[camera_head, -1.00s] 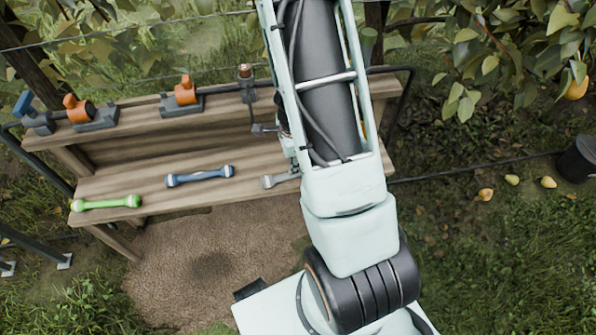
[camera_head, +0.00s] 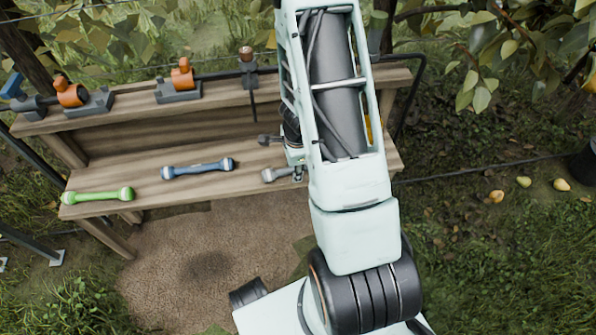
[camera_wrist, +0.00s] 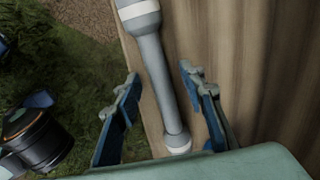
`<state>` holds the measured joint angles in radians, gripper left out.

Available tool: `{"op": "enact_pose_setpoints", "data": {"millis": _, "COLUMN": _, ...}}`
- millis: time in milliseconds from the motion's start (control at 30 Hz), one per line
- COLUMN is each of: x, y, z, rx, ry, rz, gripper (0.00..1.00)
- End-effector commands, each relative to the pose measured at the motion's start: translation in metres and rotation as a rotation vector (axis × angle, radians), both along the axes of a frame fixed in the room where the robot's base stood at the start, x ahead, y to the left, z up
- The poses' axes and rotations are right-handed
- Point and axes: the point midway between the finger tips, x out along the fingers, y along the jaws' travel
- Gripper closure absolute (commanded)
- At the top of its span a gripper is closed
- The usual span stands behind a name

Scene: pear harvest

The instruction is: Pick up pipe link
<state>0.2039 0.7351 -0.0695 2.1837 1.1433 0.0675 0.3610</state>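A grey pipe link with pale bands lies on the lower shelf of the wooden bench in the head view (camera_head: 277,174), its right part hidden behind my arm. In the wrist view the grey link (camera_wrist: 156,70) runs lengthwise between the two blue-padded fingers of my gripper (camera_wrist: 160,76). The fingers are apart, one on each side of the link, with visible gaps. My gripper is mostly hidden by my arm in the head view. A blue pipe link (camera_head: 198,168) and a green pipe link (camera_head: 98,195) lie further left on the same shelf.
The bench's upper shelf (camera_head: 135,107) holds orange-and-grey pipe fittings (camera_head: 180,78) and an upright post tool (camera_head: 247,72). Bare soil (camera_head: 200,255) lies in front. Leafy branches hang above at right, and several pears (camera_head: 561,184) lie on the grass.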

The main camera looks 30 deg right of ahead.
Motion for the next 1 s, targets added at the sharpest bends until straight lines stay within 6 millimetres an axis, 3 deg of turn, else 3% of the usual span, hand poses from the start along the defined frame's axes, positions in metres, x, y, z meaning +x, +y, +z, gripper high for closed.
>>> {"op": "enact_pose_setpoints", "data": {"millis": 133, "x": 0.0, "y": -0.0002, "z": 0.0013, "rx": 0.0, "ry": 0.0, "rz": 0.0, "gripper": 0.63}}
{"op": "enact_pose_setpoints", "data": {"millis": 467, "x": -0.0001, "y": -0.0003, "z": 0.0014, "rx": -0.001, "ry": 0.0, "rz": 0.0, "gripper": 0.99}}
{"op": "enact_pose_setpoints", "data": {"millis": 1000, "x": 0.0, "y": -0.0021, "z": 0.0102, "rx": -0.001, "ry": -0.001, "rz": 0.001, "gripper": 1.0}}
